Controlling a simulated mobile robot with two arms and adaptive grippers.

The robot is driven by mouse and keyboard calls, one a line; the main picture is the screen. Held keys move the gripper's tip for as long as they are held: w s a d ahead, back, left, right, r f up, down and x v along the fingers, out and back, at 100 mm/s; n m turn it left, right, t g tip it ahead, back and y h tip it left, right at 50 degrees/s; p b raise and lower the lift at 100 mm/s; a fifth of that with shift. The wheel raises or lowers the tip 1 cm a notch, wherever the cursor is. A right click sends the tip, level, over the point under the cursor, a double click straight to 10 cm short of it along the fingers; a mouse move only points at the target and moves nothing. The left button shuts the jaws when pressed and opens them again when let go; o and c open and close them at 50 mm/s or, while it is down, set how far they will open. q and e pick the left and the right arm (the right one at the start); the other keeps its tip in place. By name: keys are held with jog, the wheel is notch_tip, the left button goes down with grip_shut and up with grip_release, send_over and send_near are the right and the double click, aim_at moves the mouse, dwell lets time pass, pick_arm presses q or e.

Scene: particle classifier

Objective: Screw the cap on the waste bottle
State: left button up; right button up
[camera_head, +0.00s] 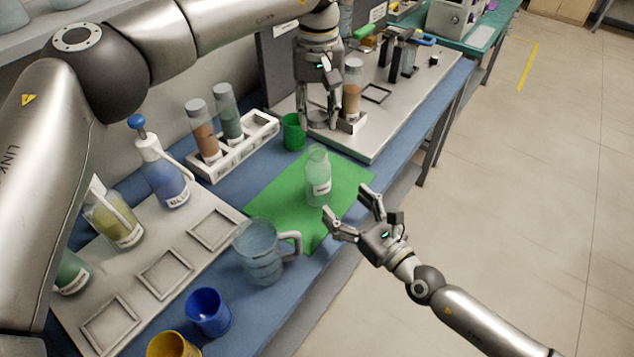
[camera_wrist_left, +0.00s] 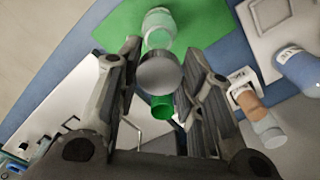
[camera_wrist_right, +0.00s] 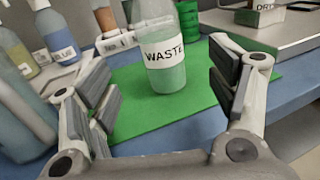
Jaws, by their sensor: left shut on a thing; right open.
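The waste bottle (camera_head: 318,177), pale green and translucent with a WASTE label, stands upright and uncapped on the green mat (camera_head: 275,200). It also shows in the left wrist view (camera_wrist_left: 158,32) and the right wrist view (camera_wrist_right: 166,72). My left gripper (camera_head: 318,120) is shut on the cap (camera_wrist_left: 160,73), a round grey disc. It holds the cap behind the bottle in the head view, apart from its neck. My right gripper (camera_head: 347,201) is open in front of the bottle. In the right wrist view the bottle stands between its fingers (camera_wrist_right: 158,85), with gaps on both sides.
A green cup (camera_head: 293,132) stands behind the mat, close to my left gripper. A rack (camera_head: 235,153) with two tubes is at left. A glass pitcher (camera_head: 259,255) stands at the mat's front left. Blue (camera_head: 208,312) and yellow (camera_head: 173,346) cups are nearer.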

jog(key=x, duration=1)
jog(key=shift+w+a, duration=0.2)
jog(key=shift+a, duration=0.05)
jog(key=c, duration=1.5)
pick_arm(q)
send_over(317, 154)
jog(key=shift+d+f, duration=0.1)
jog(key=shift+f, duration=2.3)
pick_arm(e)
jog(key=shift+c, duration=0.3)
pick_arm(q)
jog(key=shift+s, duration=0.1)
jog(key=shift+f, duration=0.9)
jog(key=shift+f, duration=0.55)
pick_arm(e)
grip_shut()
pick_arm(q)
jog(key=m, duration=0.6)
